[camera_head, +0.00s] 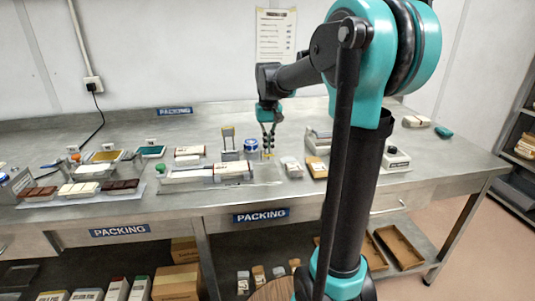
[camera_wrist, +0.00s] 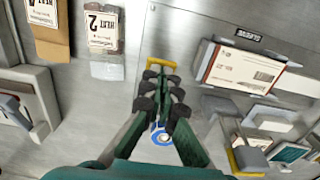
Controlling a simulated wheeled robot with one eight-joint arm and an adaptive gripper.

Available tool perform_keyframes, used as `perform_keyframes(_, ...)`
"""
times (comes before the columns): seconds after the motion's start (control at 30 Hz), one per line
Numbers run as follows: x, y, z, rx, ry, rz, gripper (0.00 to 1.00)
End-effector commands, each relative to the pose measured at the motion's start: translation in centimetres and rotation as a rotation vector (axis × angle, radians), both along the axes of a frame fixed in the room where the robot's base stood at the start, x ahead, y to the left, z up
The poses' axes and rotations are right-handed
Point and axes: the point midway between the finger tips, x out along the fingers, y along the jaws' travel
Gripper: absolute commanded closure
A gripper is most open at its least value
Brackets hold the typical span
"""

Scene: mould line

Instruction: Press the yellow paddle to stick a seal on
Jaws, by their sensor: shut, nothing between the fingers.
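My gripper (camera_head: 268,145) points down over the bench, fingers shut and empty. In the wrist view my gripper (camera_wrist: 165,86) has its dark fingertips close to a yellow paddle (camera_wrist: 163,65), seen as a short bar just beyond them. I cannot tell whether they touch. In the head view the yellow paddle (camera_head: 267,154) shows small beneath the fingers. A blue-and-white roll (camera_head: 251,145) stands just left of the gripper. In the wrist view the roll (camera_wrist: 160,136) is partly hidden between the fingers. A white carton with a printed label (camera_wrist: 243,71) lies beside the paddle.
Labelled packs (camera_head: 317,166) lie to the right. Trays of brown and white bars (camera_head: 80,188) fill the left. Bare bench lies in front of the packs.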

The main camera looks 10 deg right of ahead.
Motion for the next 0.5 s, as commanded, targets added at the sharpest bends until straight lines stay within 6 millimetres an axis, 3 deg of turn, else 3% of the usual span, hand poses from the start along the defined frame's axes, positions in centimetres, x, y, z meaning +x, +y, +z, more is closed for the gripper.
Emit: perform_keyframes(0.5,0.0,0.0,-1.9,0.0,0.0,0.0,1.0)
